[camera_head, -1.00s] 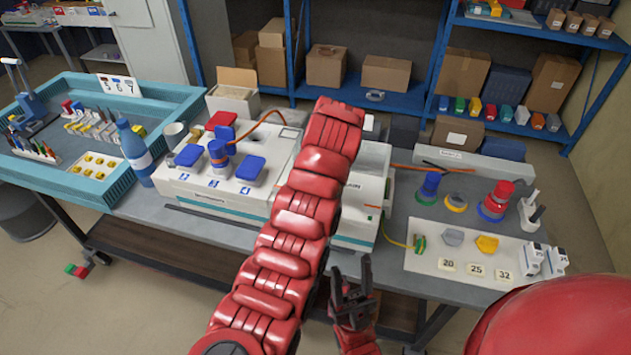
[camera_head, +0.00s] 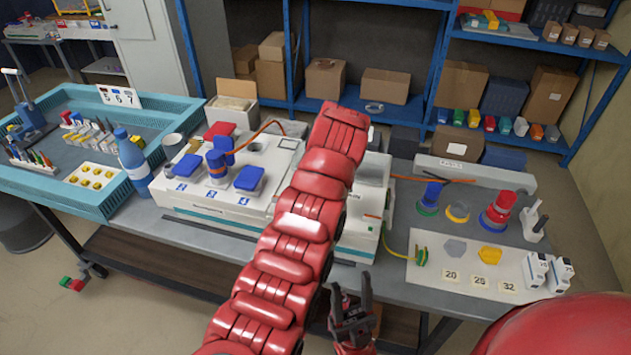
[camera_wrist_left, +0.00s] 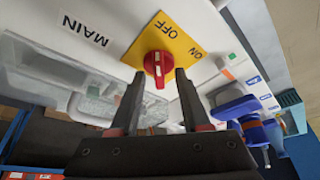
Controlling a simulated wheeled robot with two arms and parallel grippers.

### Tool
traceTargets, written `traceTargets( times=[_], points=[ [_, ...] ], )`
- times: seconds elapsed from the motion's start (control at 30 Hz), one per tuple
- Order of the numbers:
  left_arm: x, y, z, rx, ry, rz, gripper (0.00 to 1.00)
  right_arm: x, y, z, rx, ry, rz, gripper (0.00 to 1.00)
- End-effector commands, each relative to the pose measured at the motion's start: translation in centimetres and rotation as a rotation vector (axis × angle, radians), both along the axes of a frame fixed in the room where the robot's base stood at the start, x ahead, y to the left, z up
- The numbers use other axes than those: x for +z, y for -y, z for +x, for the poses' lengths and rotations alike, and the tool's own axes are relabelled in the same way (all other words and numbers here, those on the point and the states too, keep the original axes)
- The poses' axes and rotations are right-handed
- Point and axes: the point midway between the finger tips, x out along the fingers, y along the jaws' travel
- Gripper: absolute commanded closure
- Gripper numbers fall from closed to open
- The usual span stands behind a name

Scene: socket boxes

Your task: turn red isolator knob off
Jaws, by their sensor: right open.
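The red isolator knob (camera_wrist_left: 158,64) sits on a yellow plate (camera_wrist_left: 176,38) marked OFF and ON, beside the word MAIN, in the left wrist view. My left gripper (camera_wrist_left: 161,78) is open, with its two dark fingertips apart on either side of the knob's lower part. I cannot tell whether they touch it. In the head view my red left arm crosses the middle and hides its gripper and the knob, on the white unit (camera_head: 366,195). My right gripper (camera_head: 351,290) is open and empty in front of the table's near edge.
Blue-capped sockets (camera_head: 248,178) stand on the white box (camera_head: 205,200) left of my left arm. A blue bottle (camera_head: 132,158) and a teal tray (camera_head: 110,198) are farther left. Coloured connectors (camera_head: 497,211) and a white numbered board (camera_head: 440,270) lie at right.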

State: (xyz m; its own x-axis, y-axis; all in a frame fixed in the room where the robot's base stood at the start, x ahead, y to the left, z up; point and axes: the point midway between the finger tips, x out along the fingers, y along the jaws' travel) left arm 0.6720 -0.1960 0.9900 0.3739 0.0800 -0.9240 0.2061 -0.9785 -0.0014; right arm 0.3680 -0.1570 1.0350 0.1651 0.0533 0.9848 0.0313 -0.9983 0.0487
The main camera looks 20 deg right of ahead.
Motion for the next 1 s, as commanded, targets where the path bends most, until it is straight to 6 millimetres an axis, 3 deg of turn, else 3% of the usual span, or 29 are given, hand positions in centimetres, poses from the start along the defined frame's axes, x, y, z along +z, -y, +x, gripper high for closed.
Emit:
traceTargets(
  times=[0.37, 0.7, 1.0],
  points=[
    [1.1, 0.2, -0.3, -0.002, 0.006, -0.003, 0.54, -0.4, 0.0, 0.0, 0.000, 0.000, 0.000, 0.50],
    [8.2, 0.9, -3.4, -0.003, 0.004, -0.004, 0.54, -2.2, 0.0, 0.0, 0.000, 0.000, 0.000, 0.50],
    [12.3, 1.1, -4.9, -0.002, 0.003, -0.004, 0.54, -3.3, 0.0, 0.0, 0.000, 0.000, 0.000, 0.50]
  ],
)
